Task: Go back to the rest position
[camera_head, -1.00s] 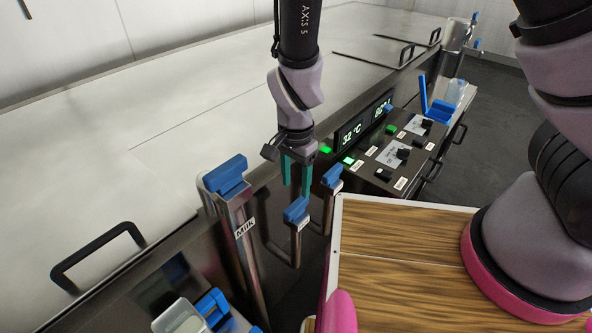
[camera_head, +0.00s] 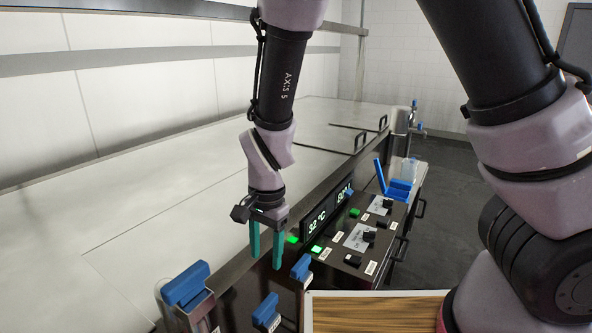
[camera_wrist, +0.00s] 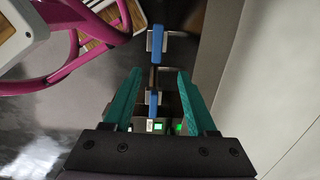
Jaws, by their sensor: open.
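My gripper (camera_head: 267,245) has two teal fingers pointing down, parted and with nothing between them. In the head view it hangs in front of the steel vat, left of the control panel (camera_head: 365,240) and above the blue-handled valves. In the wrist view the gripper (camera_wrist: 158,95) also shows parted fingers. Beyond them, a blue valve handle (camera_wrist: 155,60) appears in the gap, apart from the fingers as far as I can tell.
The vat's large steel lid (camera_head: 180,230) spreads at left. Blue handles stand at a milk valve (camera_head: 186,285) and two smaller valves (camera_head: 266,310), (camera_head: 302,268). A blue open box (camera_head: 395,188) sits beyond the panel. Dark floor (camera_head: 450,200) is clear at right.

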